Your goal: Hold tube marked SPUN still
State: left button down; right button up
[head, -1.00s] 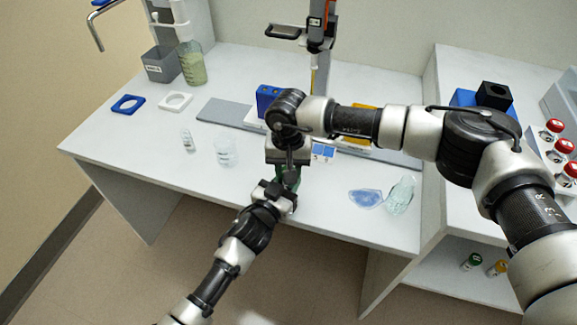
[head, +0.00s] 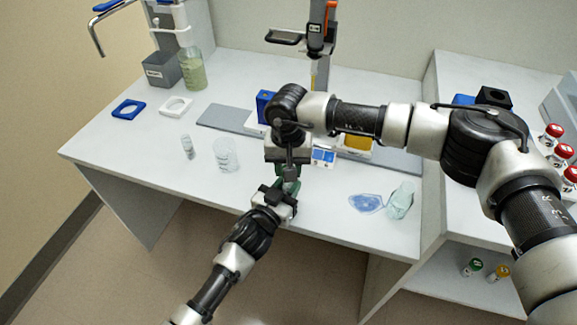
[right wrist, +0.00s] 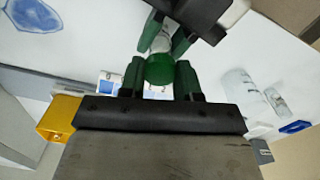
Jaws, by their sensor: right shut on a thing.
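A tube with a green cap (right wrist: 160,69) and a pale body (right wrist: 161,43) stands between my two grippers in the right wrist view. Its marking cannot be read. My right gripper (right wrist: 159,76) is shut on the green cap, with one green finger on each side. My left gripper (right wrist: 166,40) comes from the opposite side, its green fingers on both sides of the pale body; whether they press on it cannot be told. In the head view my left gripper (head: 287,190) meets my right gripper (head: 289,168) above the bench front, and the tube is mostly hidden there.
A small vial (head: 188,147) and a clear beaker (head: 226,155) stand on the bench (head: 130,150) to the left. A blue patch (head: 366,203) and a clear bottle (head: 400,201) lie to the right. Red-capped vials (head: 553,131) are at far right.

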jog(key=shift+r, duration=2)
pick_arm(q)
jog(key=c, duration=0.8)
grip_release()
